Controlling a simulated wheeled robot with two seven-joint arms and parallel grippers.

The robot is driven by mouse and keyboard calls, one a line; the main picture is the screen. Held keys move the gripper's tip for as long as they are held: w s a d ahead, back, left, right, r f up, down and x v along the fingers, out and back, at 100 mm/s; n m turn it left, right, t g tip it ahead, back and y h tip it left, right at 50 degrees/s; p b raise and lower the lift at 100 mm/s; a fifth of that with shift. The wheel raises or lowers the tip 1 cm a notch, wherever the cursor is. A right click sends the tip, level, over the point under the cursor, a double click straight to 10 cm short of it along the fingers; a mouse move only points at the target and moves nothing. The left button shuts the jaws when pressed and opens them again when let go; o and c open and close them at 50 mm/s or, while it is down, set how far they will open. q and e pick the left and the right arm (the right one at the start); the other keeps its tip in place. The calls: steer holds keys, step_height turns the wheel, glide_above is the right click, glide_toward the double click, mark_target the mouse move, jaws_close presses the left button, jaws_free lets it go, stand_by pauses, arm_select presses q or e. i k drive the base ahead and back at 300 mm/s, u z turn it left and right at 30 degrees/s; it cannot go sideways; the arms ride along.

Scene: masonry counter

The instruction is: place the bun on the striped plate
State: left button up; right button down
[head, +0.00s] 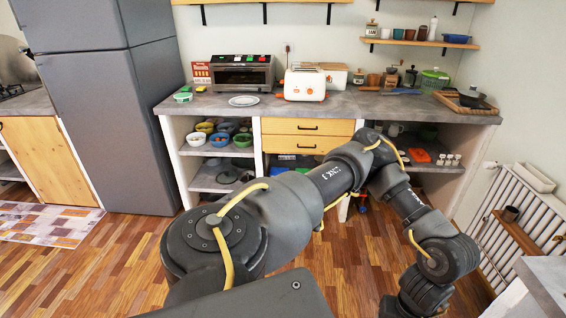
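I cannot make out a bun anywhere in the head view. One of my arms crosses the middle of the picture, bends at the right and runs down to the lower right edge. Neither gripper shows in the picture.
The grey counter (222,107) carries a toaster oven (241,74), a white toaster (305,84) and a wooden tray (463,104) at the right. Bowls fill the shelf below. A fridge (100,110) stands left, a radiator (520,225) right.

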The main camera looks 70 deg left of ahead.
mark_target(244, 101)
steer(key=z, duration=0.05)
steer(key=k, duration=0.2)
steer(key=u, duration=1.35)
steer(key=i, duration=1.95)
steer(key=u, duration=1.15)
steer(key=i, duration=1.8)
steer(key=u, duration=0.4)
